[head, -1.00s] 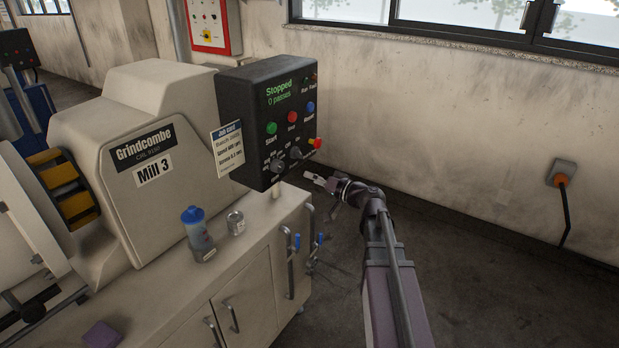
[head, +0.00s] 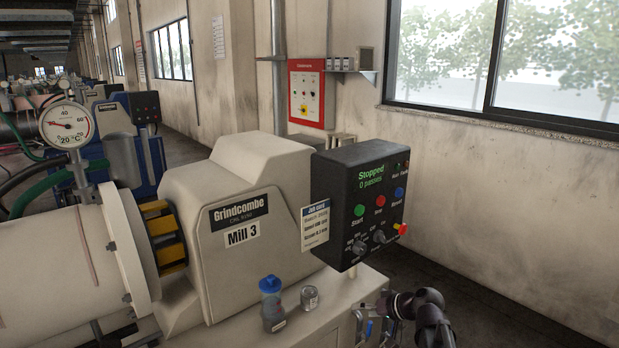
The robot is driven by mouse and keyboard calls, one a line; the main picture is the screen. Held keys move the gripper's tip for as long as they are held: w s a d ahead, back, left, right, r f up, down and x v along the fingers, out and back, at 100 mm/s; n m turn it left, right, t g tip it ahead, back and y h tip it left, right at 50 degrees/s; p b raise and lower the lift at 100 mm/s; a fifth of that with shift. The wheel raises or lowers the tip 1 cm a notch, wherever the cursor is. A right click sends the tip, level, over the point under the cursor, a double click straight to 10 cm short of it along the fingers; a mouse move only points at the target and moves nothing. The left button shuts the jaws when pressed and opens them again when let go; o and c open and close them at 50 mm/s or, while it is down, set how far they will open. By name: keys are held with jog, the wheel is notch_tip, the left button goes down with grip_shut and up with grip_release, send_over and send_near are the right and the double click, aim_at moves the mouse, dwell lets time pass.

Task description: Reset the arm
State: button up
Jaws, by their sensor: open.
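My gripper (head: 384,304) shows at the bottom right of the head view, at the end of my dark arm. It is small and partly cut off from clear view, open, with nothing seen in it. It appears below and to the right of the black control box (head: 336,222), apart from its buttons and knobs in the picture. The box's screen (head: 372,178) reads "Stopped" and "0 passes".
The cream Mill 3 housing (head: 240,275) stands left of the box. A blue-capped bottle (head: 272,308) and a small metal can (head: 309,298) stand on the cabinet top (head: 335,315). A red wall panel (head: 307,93) hangs behind. Floor on the right is open.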

jog(key=s+d+f+g+h+p, duration=0.1)
jog(key=s+f+g+h, duration=0.2)
jog(key=s, duration=0.3)
jog(key=s+d+f+m+g+h+p, duration=0.1)
jog(key=s+f+g+h, duration=0.2)
jog(key=s+h, duration=0.3)
jog(key=shift+s, duration=0.75)
jog(key=c, duration=0.5)
jog(key=shift+a, duration=0.15)
